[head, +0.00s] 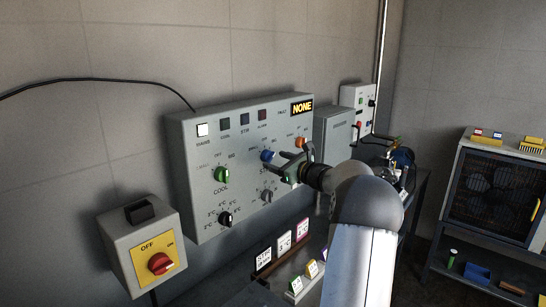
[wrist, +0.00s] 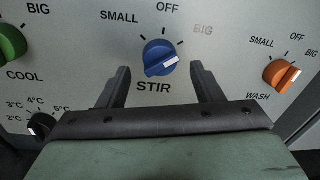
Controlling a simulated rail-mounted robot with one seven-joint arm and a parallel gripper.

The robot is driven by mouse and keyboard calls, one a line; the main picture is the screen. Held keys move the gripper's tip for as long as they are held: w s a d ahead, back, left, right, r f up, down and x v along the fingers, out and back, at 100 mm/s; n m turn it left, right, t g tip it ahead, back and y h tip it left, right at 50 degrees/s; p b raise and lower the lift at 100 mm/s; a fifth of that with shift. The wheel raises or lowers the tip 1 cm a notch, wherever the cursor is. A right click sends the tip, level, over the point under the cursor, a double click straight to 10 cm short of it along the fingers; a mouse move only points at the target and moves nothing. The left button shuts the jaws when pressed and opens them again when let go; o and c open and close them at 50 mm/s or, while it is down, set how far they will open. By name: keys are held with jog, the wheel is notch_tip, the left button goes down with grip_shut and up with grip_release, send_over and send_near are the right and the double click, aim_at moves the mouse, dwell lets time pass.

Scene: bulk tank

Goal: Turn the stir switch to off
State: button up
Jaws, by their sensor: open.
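The stir switch (wrist: 158,55) is a blue round knob on the grey control panel, labelled STIR, with SMALL, OFF and BIG around it. Its white mark lies on the right side, towards BIG rather than OFF at the top. In the head view the blue stir switch (head: 267,155) is just beyond my gripper (head: 282,167). My gripper (wrist: 160,70) is open in the wrist view, one finger to the lower left and one to the lower right of the knob. No contact shows, and nothing is between the fingers.
The green COOL knob (head: 221,174) is left of the stir switch and the orange WASH knob (wrist: 282,75) right. A black temperature knob (head: 225,219) sits below. The panel display (head: 302,107) reads NONE.

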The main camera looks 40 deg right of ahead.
aim_at(269, 157)
jog(key=shift+w+a, duration=0.2)
jog(key=shift+w, duration=1.1)
jog(key=c, duration=0.9)
jog(key=shift+f, duration=0.1)
jog(key=shift+c, duration=0.2)
